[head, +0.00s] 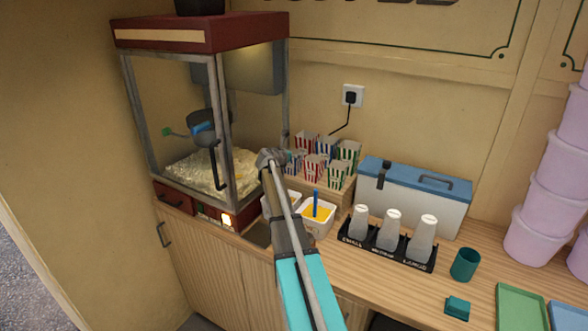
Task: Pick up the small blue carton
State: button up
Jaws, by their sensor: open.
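Small striped cartons stand in two rows in a wooden holder on the counter, in red, blue and green stripes. A blue-striped carton (293,162) is at the left of the front row, partly hidden by my arm's end. Another blue-striped carton (326,146) is in the middle of the back row. I cannot tell their sizes apart. My gripper (270,157) is at the grey far end of my arm, left of the holder in the picture and in front of the popcorn machine's right side. Its fingers are hard to make out. Nothing shows held in it.
A glass popcorn machine (252,130) stands left. White tubs, one with yellow contents (318,213), sit before the holder. A black rack holds bottles (391,230). A blue-lidded cooler (420,205) is right. A green cup (465,264) stands near the counter front; pink tubs (533,233) stack at far right.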

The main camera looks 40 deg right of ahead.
dwell(0.3)
jog(key=c, duration=0.6)
jog(key=shift+r, duration=0.2)
